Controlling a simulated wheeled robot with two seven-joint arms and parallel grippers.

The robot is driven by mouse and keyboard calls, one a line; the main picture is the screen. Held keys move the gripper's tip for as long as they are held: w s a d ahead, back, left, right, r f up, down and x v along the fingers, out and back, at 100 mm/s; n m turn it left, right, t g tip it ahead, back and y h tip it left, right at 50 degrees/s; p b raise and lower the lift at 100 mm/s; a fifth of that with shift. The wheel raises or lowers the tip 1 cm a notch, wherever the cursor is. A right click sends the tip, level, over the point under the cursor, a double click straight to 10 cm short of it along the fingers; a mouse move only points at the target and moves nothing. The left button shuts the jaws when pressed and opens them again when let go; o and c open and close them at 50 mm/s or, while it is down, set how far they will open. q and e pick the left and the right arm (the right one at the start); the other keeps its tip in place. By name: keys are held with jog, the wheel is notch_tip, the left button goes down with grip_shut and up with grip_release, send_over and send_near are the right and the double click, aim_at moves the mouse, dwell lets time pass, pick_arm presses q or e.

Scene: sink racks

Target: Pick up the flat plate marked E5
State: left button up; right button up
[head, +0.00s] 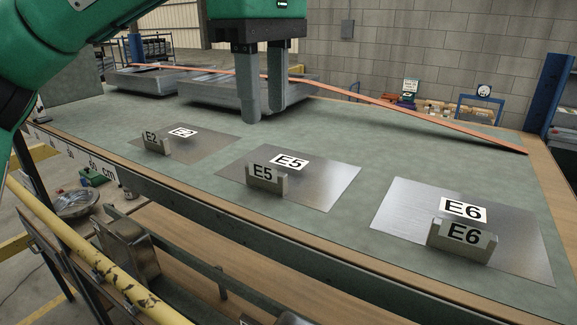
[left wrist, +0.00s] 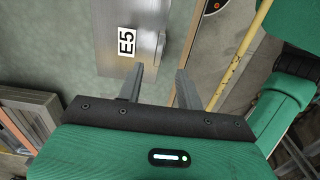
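The flat plate marked E5 (head: 325,185) is a thin grey metal sheet lying flat on the green-grey work surface, with a white E5 label on it. A small metal block with its own E5 tag (head: 265,178) stands at the plate's near edge. My left gripper (head: 264,115) is above the table, beyond the E5 plate in the head view, with its two fingers pointing down, apart and empty. In the left wrist view, the plate (left wrist: 110,62) and its label lie ahead of the open fingers (left wrist: 160,72). My right gripper is not in view.
Plate E2 (head: 210,148) lies to the left and plate E6 (head: 400,215) to the right, each with a tagged block. Metal trays (head: 200,92) and a long orange strip (head: 440,117) lie farther back. A yellow rail (head: 85,245) runs along the front.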

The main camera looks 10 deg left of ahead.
aim_at(265, 159)
pick_arm(q)
notch_tip(265, 159, down, 3)
jog(key=shift+r, duration=0.15)
jog(key=shift+f+p, duration=0.3)
jog(key=shift+f, duration=0.5)
notch_tip(265, 159, down, 3)
jog(key=shift+w+a+r+p, duration=0.1)
jog(key=shift+a+r+p, duration=0.05)
jog(key=shift+p, duration=0.5)
jog(key=shift+f, duration=0.55)
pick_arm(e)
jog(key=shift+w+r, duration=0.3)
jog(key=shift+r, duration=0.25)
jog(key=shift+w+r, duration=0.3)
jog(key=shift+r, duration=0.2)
pick_arm(q)
grip_shut()
